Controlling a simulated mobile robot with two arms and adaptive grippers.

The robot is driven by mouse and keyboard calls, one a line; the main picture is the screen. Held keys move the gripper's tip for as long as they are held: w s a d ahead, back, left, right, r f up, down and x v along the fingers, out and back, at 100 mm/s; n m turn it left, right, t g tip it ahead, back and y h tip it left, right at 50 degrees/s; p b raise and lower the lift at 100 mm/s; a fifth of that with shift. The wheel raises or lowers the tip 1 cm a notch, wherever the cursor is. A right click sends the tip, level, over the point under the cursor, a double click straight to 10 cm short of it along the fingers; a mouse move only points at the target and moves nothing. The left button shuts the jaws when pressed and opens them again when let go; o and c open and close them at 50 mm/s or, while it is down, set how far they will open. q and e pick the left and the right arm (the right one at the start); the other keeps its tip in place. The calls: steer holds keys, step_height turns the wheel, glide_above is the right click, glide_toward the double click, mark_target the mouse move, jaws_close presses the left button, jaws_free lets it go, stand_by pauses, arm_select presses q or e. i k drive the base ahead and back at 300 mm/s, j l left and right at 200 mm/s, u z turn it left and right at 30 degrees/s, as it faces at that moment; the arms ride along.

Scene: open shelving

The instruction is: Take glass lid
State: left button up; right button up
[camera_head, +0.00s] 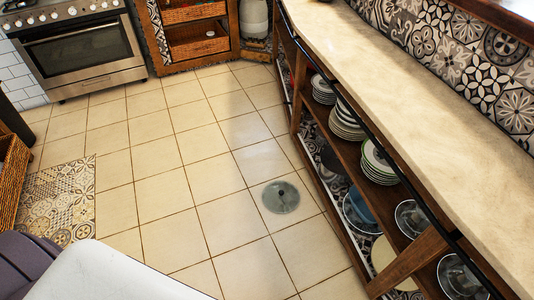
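A round, see-through greyish disc with a small dark knob at its middle, which looks like a glass lid (281,197), lies flat on the tiled floor, a short way left of the open shelving. Two more clear, round glass pieces stand on the shelving at the right: one glass piece (411,218) beside the plates and another glass piece (460,277) nearer the bottom edge. I cannot tell whether these are lids or dishes. Neither of my grippers shows in this view.
The wooden shelving (407,262) under a long pale counter (420,105) runs down the right side, with stacked plates (377,163) on it. An oven (85,52) and a cabinet with woven baskets stand at the back. The tiled floor (165,165) between is mostly clear.

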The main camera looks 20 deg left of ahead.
mark_target(279, 197)
steer(key=u, duration=0.5)
steer(key=z, duration=0.9)
steer(key=i+j+z, duration=0.2)
steer(key=j+z, duration=0.25)
steer(key=i+j+z, duration=0.1)
steer(key=j+z, duration=0.35)
steer(key=j, duration=0.2)
steer(key=j+z, duration=0.45)
steer(key=j, duration=0.15)
